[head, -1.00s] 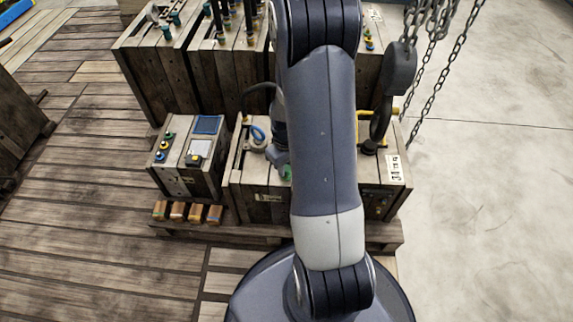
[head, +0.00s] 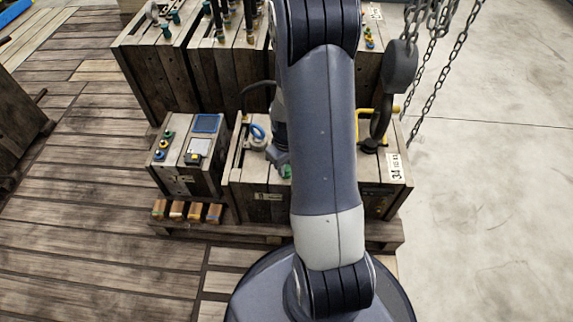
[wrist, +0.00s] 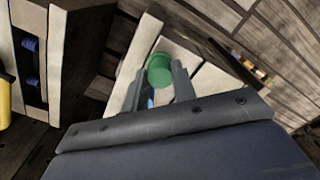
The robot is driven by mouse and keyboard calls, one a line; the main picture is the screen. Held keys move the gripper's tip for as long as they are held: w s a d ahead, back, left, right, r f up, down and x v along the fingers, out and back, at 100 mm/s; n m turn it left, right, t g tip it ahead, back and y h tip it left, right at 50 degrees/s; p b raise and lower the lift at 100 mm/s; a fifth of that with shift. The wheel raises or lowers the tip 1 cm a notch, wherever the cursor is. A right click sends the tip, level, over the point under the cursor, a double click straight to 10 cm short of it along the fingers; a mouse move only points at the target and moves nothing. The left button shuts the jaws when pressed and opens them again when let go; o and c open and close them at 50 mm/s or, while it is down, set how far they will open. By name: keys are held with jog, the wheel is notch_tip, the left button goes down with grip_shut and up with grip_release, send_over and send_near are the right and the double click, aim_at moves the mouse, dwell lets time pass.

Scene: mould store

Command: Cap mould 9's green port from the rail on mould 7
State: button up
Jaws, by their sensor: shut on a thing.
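My gripper (wrist: 161,80) is shut on a round green cap (wrist: 159,68), which shows between the fingertips in the wrist view. In the head view my gripper (head: 279,160) is over the left part of the wide front mould (head: 262,208), partly hidden by my arm. A green spot (head: 286,171) shows at its tip; whether it touches the mould's top cannot be told. A blue ring (head: 258,132) is on that mould just left of my gripper. The smaller mould (head: 183,184) to the left has green, yellow and blue fittings.
Larger wooden moulds (head: 150,75) stand behind. A hanging chain (head: 440,70) and a dark hook (head: 382,120) are at the right. Several small wooden blocks (head: 178,210) lie on the pallet's front left. The concrete floor (head: 490,200) at right is clear.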

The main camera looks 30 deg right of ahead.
jog(key=shift+f, duration=0.35)
dwell(0.4)
jog(key=o, duration=1)
jog(key=shift+r, duration=0.1)
notch_tip(320, 180, up, 11)
jog(key=p, duration=0.3)
jog(key=shift+f, duration=0.2)
notch_tip(320, 180, down, 11)
jog(key=b, duration=0.3)
jog(key=shift+r+b, duration=0.1)
jog(key=shift+b, duration=0.2)
jog(key=shift+r+p, duration=0.35)
